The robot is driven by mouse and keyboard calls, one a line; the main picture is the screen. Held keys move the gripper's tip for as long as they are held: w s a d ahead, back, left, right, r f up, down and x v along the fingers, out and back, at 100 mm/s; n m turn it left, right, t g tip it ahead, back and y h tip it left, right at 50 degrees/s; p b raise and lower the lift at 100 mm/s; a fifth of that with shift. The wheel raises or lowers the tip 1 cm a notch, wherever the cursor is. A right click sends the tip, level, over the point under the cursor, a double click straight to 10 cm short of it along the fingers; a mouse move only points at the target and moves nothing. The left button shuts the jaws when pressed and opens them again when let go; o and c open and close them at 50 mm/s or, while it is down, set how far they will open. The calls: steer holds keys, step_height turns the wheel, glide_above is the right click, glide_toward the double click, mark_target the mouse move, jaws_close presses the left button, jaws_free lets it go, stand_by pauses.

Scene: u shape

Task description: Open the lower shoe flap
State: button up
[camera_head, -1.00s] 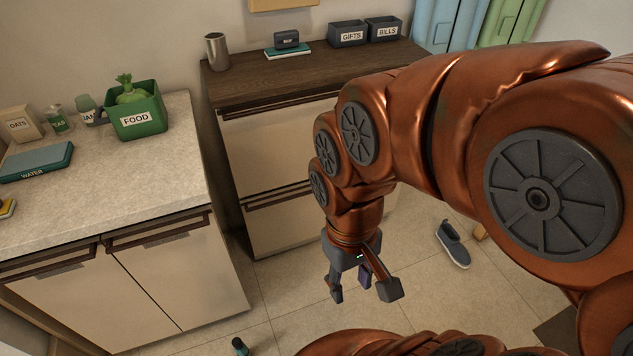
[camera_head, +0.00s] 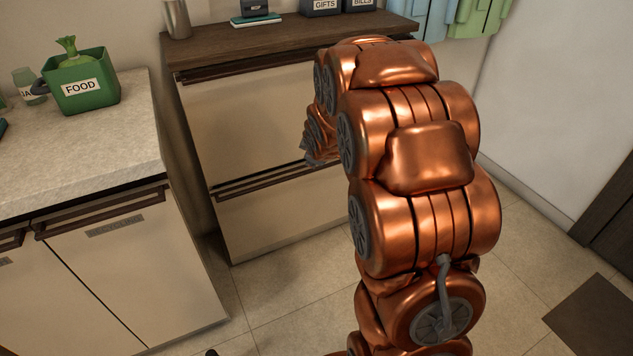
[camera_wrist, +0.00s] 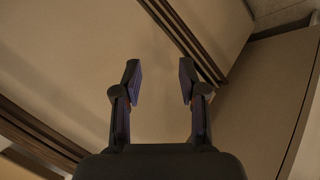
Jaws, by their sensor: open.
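The shoe cabinet (camera_head: 250,120) has two cream flaps, one above the other, each with a dark handle strip along its top. The lower shoe flap (camera_head: 280,215) looks shut, with its handle (camera_head: 250,184) partly hidden by my arm. My gripper (camera_head: 312,154) is just in front of the cabinet around that handle's height, mostly hidden by my arm. In the wrist view my gripper (camera_wrist: 160,80) is open and empty, its fingers apart over a cream panel. A dark handle strip (camera_wrist: 190,42) runs diagonally beyond the right fingertip; I cannot tell the gap between them.
A pale counter (camera_head: 85,150) with a green FOOD bin (camera_head: 82,85) stands left of the shoe cabinet. Boxes labelled GIFTS (camera_head: 322,7) and BILLS stand on the cabinet top. Tiled floor (camera_head: 300,300) is clear in front. A dark mat (camera_head: 595,315) lies at the right.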

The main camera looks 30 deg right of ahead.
steer(key=w+d+f+n+t+b, duration=0.2)
steer(key=w+d+f+b, duration=0.25)
steer(key=f, duration=0.25)
steer(key=w+d+f+n+t+b, duration=0.25)
steer(key=w+f+b, duration=0.2)
steer(key=f, duration=0.25)
steer(key=n+t+y+b, duration=0.2)
steer(key=n+t+b, duration=0.3)
steer(key=b, duration=0.3)
glide_toward(317, 170)
steer(key=w, duration=0.3)
steer(key=shift+w+d+f+b, duration=0.15)
steer(key=shift+w+b, duration=0.15)
steer(key=shift+w, duration=1)
steer(key=shift+w+d+b, duration=0.2)
steer(key=shift+w+b, duration=0.05)
steer(key=shift+w, duration=1.05)
steer(key=shift+w+d+f+b, duration=0.15)
steer(key=shift+w+b, duration=0.15)
steer(key=shift+w, duration=1)
steer(key=shift+r, duration=0.1)
steer(key=shift+c, duration=0.4)
jaws_close()
